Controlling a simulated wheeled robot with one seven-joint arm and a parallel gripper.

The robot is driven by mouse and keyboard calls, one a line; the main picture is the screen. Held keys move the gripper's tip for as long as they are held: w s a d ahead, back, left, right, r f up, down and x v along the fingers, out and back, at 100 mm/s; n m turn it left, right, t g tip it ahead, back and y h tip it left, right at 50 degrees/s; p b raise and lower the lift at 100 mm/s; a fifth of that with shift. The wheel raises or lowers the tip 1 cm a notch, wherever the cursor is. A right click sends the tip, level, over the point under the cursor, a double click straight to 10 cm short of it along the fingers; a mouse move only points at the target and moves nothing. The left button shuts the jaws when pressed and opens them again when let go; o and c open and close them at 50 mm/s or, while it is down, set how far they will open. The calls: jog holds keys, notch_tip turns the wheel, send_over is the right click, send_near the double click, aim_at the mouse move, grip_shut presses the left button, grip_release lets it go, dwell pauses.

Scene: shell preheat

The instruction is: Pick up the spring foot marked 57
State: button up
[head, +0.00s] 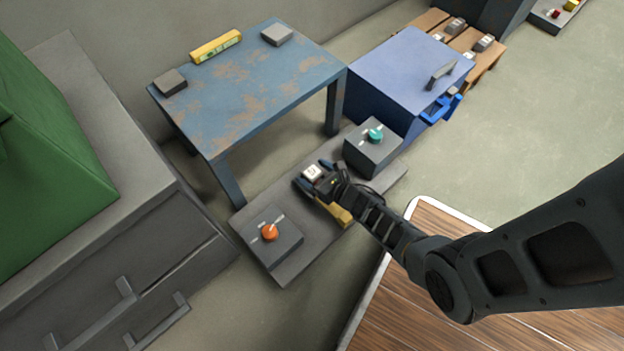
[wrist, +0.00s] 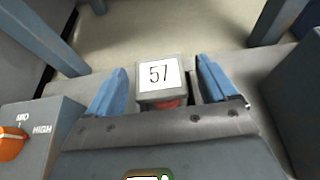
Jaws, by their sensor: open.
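The spring foot marked 57 (wrist: 158,77) shows in the wrist view as a grey block with a white label on top and a bit of red below its front edge. It also shows in the head view (head: 313,172), at the end of my arm above the low grey platform. My gripper (wrist: 163,88) is open, with one blue finger on each side of the foot. A gap shows on the right side; contact on the left side is hard to tell. In the head view my gripper (head: 316,180) partly covers the foot's lower part.
A box with an orange knob (head: 270,232) stands left of my gripper, and one with a teal knob (head: 375,136) stands right. A worn blue table (head: 255,85) is behind. A yellow object (head: 333,213) lies partly under my arm.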

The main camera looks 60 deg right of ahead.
jog(key=shift+w+d+f, duration=0.15)
jog(key=shift+w+f, duration=0.1)
jog(key=shift+w, duration=0.3)
jog(key=shift+c, duration=0.5)
jog(key=c, duration=1.2)
